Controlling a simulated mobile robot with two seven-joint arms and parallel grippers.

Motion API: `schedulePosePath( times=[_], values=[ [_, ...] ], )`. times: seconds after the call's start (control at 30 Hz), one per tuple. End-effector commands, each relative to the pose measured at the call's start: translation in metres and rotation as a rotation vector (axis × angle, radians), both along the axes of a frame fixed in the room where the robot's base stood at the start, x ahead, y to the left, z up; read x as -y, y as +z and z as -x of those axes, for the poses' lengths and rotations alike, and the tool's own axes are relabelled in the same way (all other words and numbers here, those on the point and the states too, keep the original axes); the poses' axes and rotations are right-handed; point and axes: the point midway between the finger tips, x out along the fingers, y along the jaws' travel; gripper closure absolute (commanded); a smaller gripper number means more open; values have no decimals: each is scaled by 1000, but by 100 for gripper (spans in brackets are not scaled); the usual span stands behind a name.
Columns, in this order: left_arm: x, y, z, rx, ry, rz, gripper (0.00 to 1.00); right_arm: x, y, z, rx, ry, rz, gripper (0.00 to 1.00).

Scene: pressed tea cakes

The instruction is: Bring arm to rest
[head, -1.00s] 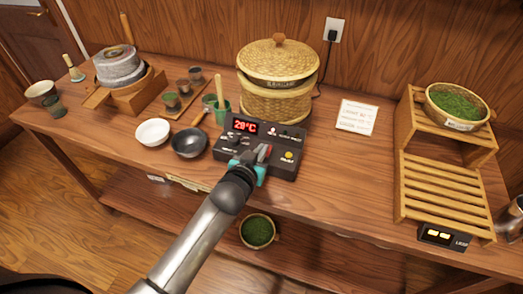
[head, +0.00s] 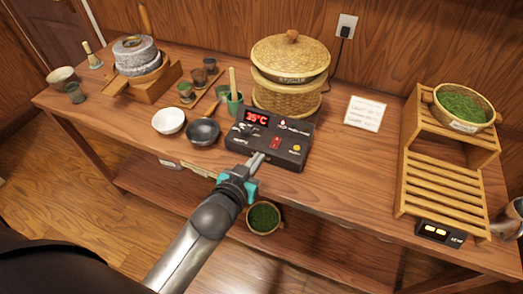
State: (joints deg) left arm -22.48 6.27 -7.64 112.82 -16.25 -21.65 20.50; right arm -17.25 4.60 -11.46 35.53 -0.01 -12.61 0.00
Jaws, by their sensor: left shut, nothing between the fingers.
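My left gripper (head: 257,159) is shut and empty. Its fingertips are at the front edge of the black control box (head: 283,151). I cannot tell whether they touch it. The box has a red display reading about 35°C, a red switch (head: 275,143) and a yellow button (head: 296,148). My left arm comes up from the bottom of the head view. My right gripper is not seen.
A lidded bamboo steamer (head: 288,97) stands behind the box. A white bowl (head: 168,121) and a dark bowl (head: 203,131) are to its left. A stone mill (head: 135,52) stands at the back left. A slatted wooden rack (head: 446,185) is on the right.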

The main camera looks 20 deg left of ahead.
Motion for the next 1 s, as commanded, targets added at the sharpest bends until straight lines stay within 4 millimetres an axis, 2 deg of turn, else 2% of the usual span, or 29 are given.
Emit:
schedulePosePath(
  times=[0.17,0.63,0.73,0.77,0.87,0.97,1.0],
  values=[
    [0,1,5,1,0,0,100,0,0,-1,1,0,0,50],
    [0,1,5,1,0,0,100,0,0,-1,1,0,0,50],
    [0,-4,6,-7,-2,-2,100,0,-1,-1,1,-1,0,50],
    [0,-9,7,-14,-2,-3,100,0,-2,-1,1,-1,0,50],
    [1,-42,12,-70,-10,-12,100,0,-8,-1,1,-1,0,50],
    [2,-98,25,-163,-23,-27,100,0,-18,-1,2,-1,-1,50],
    [2,-123,33,-208,-29,-33,100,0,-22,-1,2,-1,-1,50]
  ],
)
